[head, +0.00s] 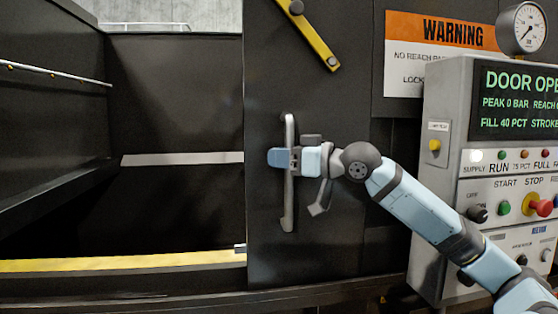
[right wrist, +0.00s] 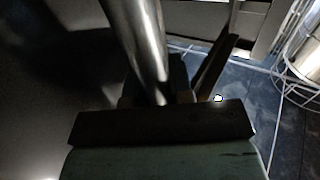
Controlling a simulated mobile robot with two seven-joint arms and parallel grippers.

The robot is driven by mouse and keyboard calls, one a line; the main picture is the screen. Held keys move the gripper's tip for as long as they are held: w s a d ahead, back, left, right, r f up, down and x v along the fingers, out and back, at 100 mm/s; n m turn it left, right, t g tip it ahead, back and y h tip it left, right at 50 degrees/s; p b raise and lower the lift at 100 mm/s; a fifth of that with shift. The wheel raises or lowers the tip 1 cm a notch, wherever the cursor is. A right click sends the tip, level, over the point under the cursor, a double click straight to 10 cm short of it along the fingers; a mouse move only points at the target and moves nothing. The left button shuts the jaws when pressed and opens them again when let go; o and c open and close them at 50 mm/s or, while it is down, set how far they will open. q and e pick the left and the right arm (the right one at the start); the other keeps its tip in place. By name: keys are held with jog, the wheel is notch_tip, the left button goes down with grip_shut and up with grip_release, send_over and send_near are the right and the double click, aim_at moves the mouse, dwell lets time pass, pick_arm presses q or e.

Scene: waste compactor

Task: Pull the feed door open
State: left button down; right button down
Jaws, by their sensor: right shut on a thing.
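The feed door (head: 330,235) is a dark panel in the middle of the head view. To its left the feed opening (head: 175,200) shows its dark interior. A vertical grey bar handle (head: 288,210) is mounted near the door's left edge. My right gripper (head: 285,158) is shut on the middle of this handle, its arm coming in from the lower right. In the right wrist view the shiny handle bar (right wrist: 138,45) runs down into the jaws, which are partly dark and hidden. My left gripper is not in view.
A grey control box (head: 445,190) stands at right, its display (head: 515,100) reading "DOOR OPE", cut off by the frame. A warning sign (head: 435,55) and pressure gauge (head: 521,28) are above. A yellow bar (head: 315,38) is on the door. A yellow sill (head: 120,262) edges the opening.

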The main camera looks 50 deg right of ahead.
jog(key=c, duration=1.3)
grip_release()
jog(key=shift+r, duration=0.1)
jog(key=b+v, duration=0.3)
jog(key=v, duration=1)
jog(key=shift+s+d, duration=0.15)
jog(key=shift+s, duration=0.2)
